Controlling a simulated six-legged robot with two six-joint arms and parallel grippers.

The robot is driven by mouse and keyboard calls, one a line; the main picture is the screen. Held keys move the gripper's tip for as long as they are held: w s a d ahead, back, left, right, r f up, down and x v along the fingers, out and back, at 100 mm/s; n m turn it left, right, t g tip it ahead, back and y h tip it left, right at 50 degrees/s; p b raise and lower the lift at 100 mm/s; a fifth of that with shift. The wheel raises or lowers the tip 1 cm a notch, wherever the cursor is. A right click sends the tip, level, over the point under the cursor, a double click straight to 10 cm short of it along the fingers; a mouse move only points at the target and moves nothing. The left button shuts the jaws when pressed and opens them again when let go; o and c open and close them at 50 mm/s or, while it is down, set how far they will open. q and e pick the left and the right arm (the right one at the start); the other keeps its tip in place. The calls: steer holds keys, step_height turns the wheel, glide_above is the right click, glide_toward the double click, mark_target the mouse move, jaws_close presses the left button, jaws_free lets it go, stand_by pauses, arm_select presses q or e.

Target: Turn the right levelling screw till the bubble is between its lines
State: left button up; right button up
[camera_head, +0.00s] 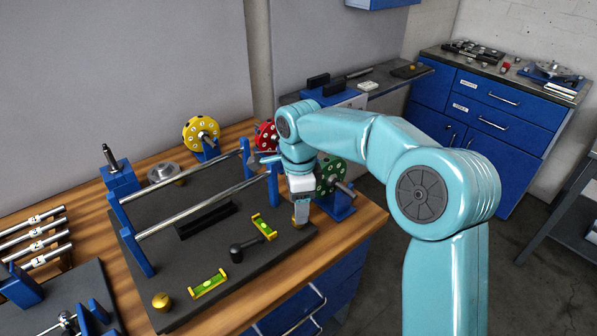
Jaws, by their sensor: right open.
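The right levelling screw (299,224) is a brass knob at the right front corner of the dark balancing base (185,255), mostly hidden by my right gripper. My right gripper (301,213) points down at this screw, with its jaws open; I cannot tell whether the fingers touch it. A yellow-green level (264,226) lies on the base left of the gripper, and a second level (208,284) lies near the front edge. The bubbles are too small to place against their lines. The left levelling screw (161,301) is a brass knob at the front left. My left gripper is out of view.
Two steel rails (200,208) on blue posts span the base. A black knob (236,252) stands between the levels. A green wheel (329,178) on a blue stand is close behind my right gripper; yellow (201,132) and red (265,135) wheels stand farther back.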

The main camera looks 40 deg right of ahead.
step_height(320, 180, up, 13)
steer(key=p, duration=0.1)
steer(key=shift+p, duration=0.4)
steer(key=shift+f, duration=0.1)
stand_by(1.3)
